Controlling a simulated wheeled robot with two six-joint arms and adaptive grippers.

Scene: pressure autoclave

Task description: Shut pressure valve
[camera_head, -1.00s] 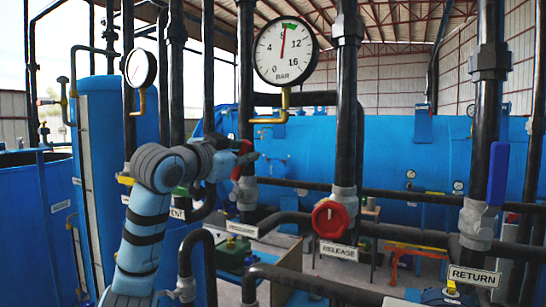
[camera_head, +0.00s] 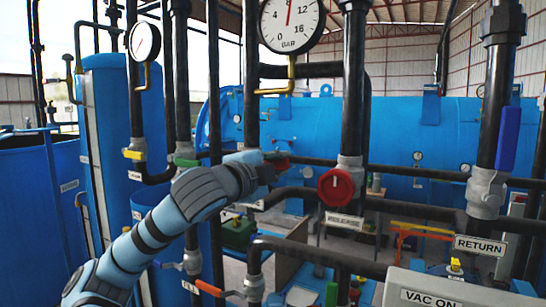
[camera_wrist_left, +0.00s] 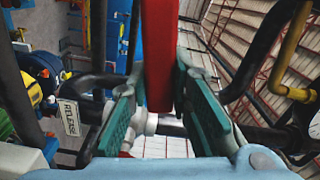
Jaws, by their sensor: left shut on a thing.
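A valve with a red lever handle (camera_head: 279,162) sits on a vertical black pipe (camera_head: 250,75) below the big round gauge (camera_head: 292,22). My left gripper (camera_head: 268,167) is shut on this handle. In the left wrist view, my left gripper (camera_wrist_left: 158,78) has its green-padded fingers on either side of the red handle (camera_wrist_left: 158,45). The handle appears to lie across its pipe. The valve body is mostly hidden behind my gripper in the head view. The label near this pipe is too small to read. My right gripper is not in view.
A round red RELEASE knob (camera_head: 335,186) is close to the right of my gripper. A blue lever (camera_head: 508,138) stands upright on the RETURN pipe. A smaller gauge (camera_head: 144,42) and several black pipes stand at left. A grey VAC ON box (camera_head: 440,290) is at lower right.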

